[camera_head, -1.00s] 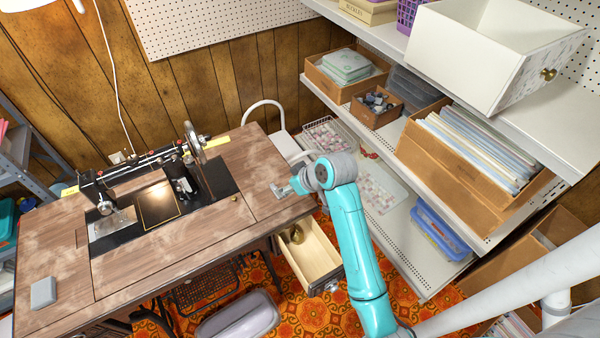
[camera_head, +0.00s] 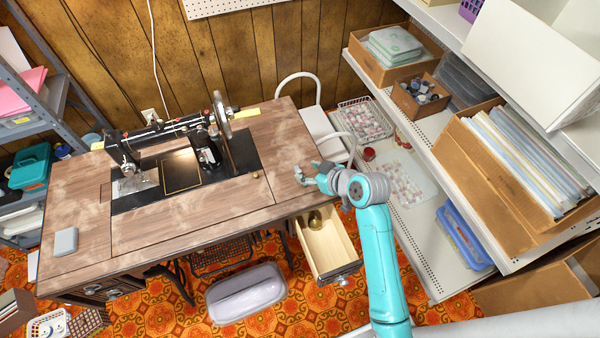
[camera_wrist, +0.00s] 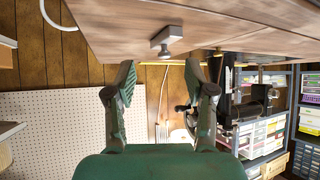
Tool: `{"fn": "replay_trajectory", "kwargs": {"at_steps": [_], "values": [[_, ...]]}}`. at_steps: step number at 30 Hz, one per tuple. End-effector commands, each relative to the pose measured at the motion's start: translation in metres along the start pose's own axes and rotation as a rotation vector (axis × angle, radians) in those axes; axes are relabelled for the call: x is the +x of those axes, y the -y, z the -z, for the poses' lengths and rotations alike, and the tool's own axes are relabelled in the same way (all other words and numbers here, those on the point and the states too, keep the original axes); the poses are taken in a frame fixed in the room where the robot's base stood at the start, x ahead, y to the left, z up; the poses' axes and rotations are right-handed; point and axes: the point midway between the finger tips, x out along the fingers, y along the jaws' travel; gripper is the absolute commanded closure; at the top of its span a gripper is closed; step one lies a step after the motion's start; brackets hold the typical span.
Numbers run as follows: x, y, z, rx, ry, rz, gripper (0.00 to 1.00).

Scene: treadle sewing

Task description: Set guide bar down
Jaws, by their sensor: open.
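The guide bar (camera_wrist: 167,38), a small grey metal block with a round knob, rests on the wooden tabletop in the wrist view, which looks upside down. It lies just beyond the fingertips of my gripper (camera_wrist: 161,72), with clear gaps to both fingers. My gripper is open and empty. In the head view my gripper (camera_head: 306,176) is low over the right part of the sewing table (camera_head: 225,205), and the guide bar is too small to make out clearly there. The black sewing machine (camera_head: 180,130) stands left of my gripper.
An open drawer (camera_head: 335,240) juts out below the table's right front. A grey box (camera_head: 65,241) sits at the table's left. Shelves with a file box (camera_head: 490,165) and bins stand to the right.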

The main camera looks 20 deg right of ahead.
Motion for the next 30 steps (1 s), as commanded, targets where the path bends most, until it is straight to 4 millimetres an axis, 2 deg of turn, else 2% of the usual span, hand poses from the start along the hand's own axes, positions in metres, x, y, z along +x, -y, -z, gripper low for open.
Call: {"fn": "replay_trajectory", "kwargs": {"at_steps": [9, 19, 20, 24, 26, 30], "values": [[0.042, 0.000, 0.000, 0.000, 0.002, 0.002, 0.46], [0.048, -0.001, 0.000, 0.001, 0.001, 0.000, 0.46], [0.048, -0.001, 0.000, 0.001, 0.001, 0.000, 0.51], [0.048, -0.001, 0.000, 0.001, 0.001, 0.000, 0.86], [0.048, -0.001, 0.000, 0.001, 0.001, 0.000, 1.00], [0.048, -0.001, 0.000, 0.000, 0.001, 0.000, 1.00]]}}
